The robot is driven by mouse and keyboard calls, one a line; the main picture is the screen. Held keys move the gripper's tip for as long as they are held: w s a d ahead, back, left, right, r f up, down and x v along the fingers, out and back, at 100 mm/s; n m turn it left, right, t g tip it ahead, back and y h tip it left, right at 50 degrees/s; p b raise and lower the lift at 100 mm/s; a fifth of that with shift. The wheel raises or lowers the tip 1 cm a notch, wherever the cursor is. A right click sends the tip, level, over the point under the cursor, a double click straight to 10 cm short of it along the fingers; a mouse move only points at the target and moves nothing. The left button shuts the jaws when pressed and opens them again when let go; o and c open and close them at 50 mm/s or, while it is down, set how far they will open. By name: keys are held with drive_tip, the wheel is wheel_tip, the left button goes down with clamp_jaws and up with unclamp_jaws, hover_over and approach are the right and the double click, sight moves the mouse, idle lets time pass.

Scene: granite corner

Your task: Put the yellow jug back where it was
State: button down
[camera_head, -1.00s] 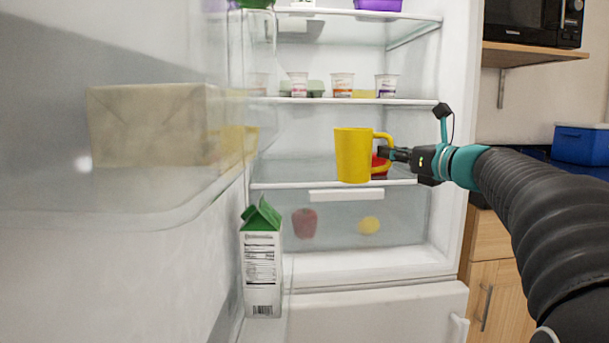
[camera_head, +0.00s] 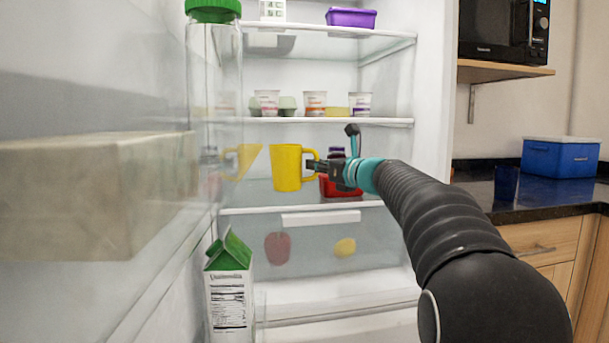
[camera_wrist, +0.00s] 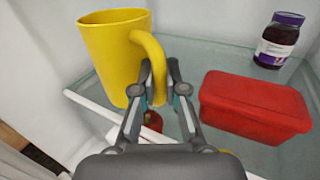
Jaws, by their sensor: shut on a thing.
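The yellow jug (camera_head: 287,167) is upright in front of the fridge's middle compartment, its handle toward the right. My gripper (camera_head: 313,165) is shut on the jug's handle. In the wrist view the jug (camera_wrist: 112,55) is at upper left, and the fingers of my gripper (camera_wrist: 158,88) close on its handle. The jug is near the front edge of the lower glass shelf (camera_head: 262,198); in the wrist view it appears above that shelf's white front edge. I cannot tell whether its base touches the shelf.
A red box (camera_wrist: 255,105) sits on the same shelf to the right, with a dark jar (camera_wrist: 279,40) behind it. Yogurt cups (camera_head: 315,103) stand on the shelf above. A green-topped carton (camera_head: 229,290) and a clear green-lidded container (camera_head: 213,90) are at the left. The shelf's left part looks clear.

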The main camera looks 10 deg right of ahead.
drive_tip(key=shift+w+a+f, duration=0.35)
drive_tip(key=shift+w+f, duration=0.2)
drive_tip(key=shift+w, duration=0.1)
drive_tip(key=shift+w+a+f, duration=0.4)
drive_tip(key=shift+w+f, duration=0.2)
drive_tip(key=shift+w, duration=0.05)
drive_tip(key=shift+w+a+f, duration=0.35)
drive_tip(key=shift+w+f, duration=0.2)
drive_tip(key=shift+w, duration=0.1)
drive_tip(key=shift+f+b, duration=0.1)
drive_tip(key=shift+b, duration=0.2)
drive_tip(key=c, duration=1.2)
unclamp_jaws()
